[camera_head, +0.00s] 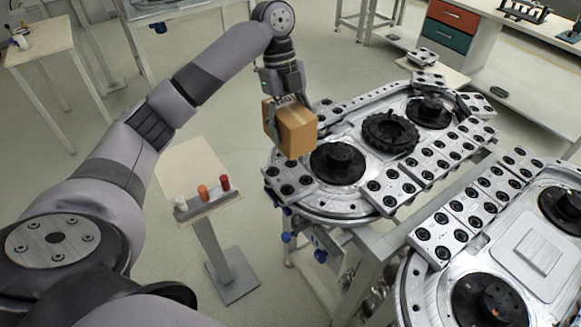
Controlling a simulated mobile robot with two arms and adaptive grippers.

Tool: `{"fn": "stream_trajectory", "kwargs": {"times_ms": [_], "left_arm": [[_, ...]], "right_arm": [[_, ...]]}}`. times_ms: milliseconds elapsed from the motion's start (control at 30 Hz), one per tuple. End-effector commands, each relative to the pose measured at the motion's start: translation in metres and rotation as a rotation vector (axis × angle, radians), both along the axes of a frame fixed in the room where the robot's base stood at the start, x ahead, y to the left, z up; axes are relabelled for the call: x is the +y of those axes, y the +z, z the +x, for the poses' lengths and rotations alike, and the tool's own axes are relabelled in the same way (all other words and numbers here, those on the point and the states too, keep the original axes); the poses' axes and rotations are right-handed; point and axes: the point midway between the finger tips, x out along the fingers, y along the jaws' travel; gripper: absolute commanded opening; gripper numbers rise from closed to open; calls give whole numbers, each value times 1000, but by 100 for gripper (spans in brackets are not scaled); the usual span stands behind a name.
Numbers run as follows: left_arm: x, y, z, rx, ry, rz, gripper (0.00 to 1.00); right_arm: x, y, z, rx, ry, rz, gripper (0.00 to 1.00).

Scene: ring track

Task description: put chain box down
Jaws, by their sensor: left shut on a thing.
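The chain box is a brown cardboard box (296,130) in the upper middle of the head view. My left gripper (281,110) comes down on it from above and is shut on it at its upper left part. The box is at the left end of the ring track (330,207), close to a dark round hub (337,163). I cannot tell whether the box touches the track. My right gripper does not show.
A small stand (200,203) with white, orange and red pieces is left of the track. A second track (425,285) lies at the lower right. A black toothed ring (390,133) sits mid-track. A bench with drawers (450,28) stands behind. Floor is open between the stand and the left table (38,42).

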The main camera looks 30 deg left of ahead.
Motion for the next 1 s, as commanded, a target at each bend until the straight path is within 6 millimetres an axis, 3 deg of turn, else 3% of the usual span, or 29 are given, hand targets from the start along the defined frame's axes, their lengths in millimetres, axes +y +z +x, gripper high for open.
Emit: {"fn": "stream_trajectory", "kwargs": {"times_ms": [300, 567, 800, 1000], "left_arm": [[0, -62, -1, -1, -1, -1, 0], [0, -83, 0, -3, 0, -1, 0], [0, -113, 0, -3, 0, 0, 0], [0, -120, 0, -5, 0, -1, 0]], "right_arm": [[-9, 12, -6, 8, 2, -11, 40], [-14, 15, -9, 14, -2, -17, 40], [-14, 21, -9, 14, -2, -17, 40], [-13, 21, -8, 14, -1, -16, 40]]}}
